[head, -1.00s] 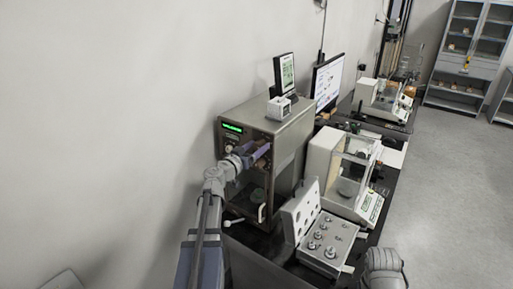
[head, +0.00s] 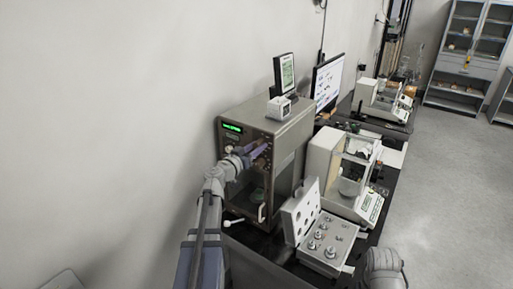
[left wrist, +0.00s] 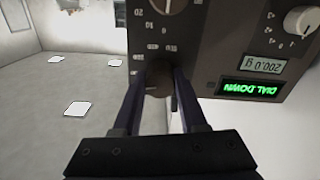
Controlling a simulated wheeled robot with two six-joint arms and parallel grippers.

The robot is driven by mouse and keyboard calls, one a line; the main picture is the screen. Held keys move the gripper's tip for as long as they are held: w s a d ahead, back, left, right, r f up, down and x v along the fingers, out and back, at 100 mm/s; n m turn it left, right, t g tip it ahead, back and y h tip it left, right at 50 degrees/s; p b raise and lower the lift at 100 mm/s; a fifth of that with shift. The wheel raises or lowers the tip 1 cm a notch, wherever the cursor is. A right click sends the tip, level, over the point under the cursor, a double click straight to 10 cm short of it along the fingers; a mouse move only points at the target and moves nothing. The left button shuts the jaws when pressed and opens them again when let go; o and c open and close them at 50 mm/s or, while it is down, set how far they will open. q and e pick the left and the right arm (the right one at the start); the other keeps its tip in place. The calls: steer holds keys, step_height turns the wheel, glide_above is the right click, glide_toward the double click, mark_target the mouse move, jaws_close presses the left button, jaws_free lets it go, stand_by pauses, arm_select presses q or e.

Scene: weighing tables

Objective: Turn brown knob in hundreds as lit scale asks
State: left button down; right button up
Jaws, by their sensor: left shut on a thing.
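The lit scale (head: 291,137) is a tall grey-brown cabinet balance with a dark front at the left end of the bench. Its green display (head: 232,127) is lit. My left gripper also shows in the head view (head: 262,150), at the panel's upper right.
An open weight box (head: 330,243) with several metal weights stands right of the scale. Behind it is a white balance (head: 347,172) with glass sides. A monitor (head: 327,83) stands farther back. A white dial (left wrist: 299,20) and another dial are on the panel.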

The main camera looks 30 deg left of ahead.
arm_select(q)
steer(key=n, duration=0.4)
steer(key=shift+n, duration=2)
steer(key=shift+c, duration=2.2)
jaws_free()
steer(key=shift+s, duration=0.1)
steer(key=s, duration=0.7)
steer(key=shift+s+a, duration=0.3)
